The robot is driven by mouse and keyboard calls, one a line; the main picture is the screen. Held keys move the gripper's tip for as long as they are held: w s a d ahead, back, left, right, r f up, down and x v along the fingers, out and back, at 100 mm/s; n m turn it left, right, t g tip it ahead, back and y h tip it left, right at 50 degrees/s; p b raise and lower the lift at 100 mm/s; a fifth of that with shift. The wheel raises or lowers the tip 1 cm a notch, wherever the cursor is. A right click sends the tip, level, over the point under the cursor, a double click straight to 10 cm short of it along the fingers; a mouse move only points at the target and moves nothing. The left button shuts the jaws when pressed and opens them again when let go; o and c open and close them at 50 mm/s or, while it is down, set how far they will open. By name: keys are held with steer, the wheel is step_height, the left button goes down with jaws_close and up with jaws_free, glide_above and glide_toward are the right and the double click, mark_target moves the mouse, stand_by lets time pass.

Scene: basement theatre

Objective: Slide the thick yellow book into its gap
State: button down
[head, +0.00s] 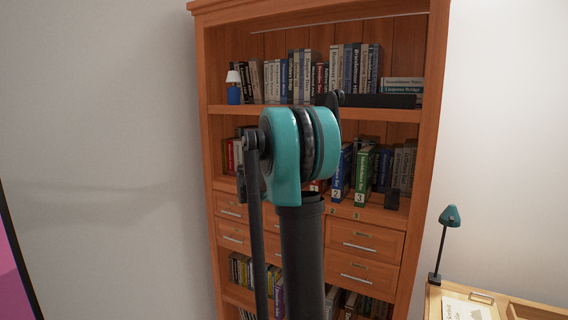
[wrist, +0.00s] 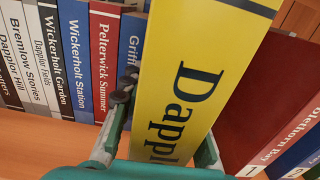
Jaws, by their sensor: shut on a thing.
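The thick yellow book (wrist: 195,70), lettered "Dappl…", is upright but leaning in the wrist view, with its spine toward the camera. My gripper (wrist: 165,128) is shut on it, one finger on each side. The book stands in front of the shelf row, between a blue book (wrist: 131,40) on its left and a red book (wrist: 275,105) marked 1 on its right. The yellow book covers what lies directly behind it, so I cannot tell where the gap is. In the head view my arm hides the gripper and the yellow book.
The wooden bookcase (head: 211,160) holds a blue book (head: 341,172) marked 2 and a green book (head: 364,176) marked 3 on the middle shelf. A black bookend-like block (head: 392,199) stands right of them. A desk lamp (head: 450,216) is at the right.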

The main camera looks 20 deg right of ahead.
steer(key=shift+w+d, duration=0.1)
steer(key=c, duration=1.1)
jaws_free()
steer(key=shift+o, duration=0.2)
steer(key=v, duration=1.2)
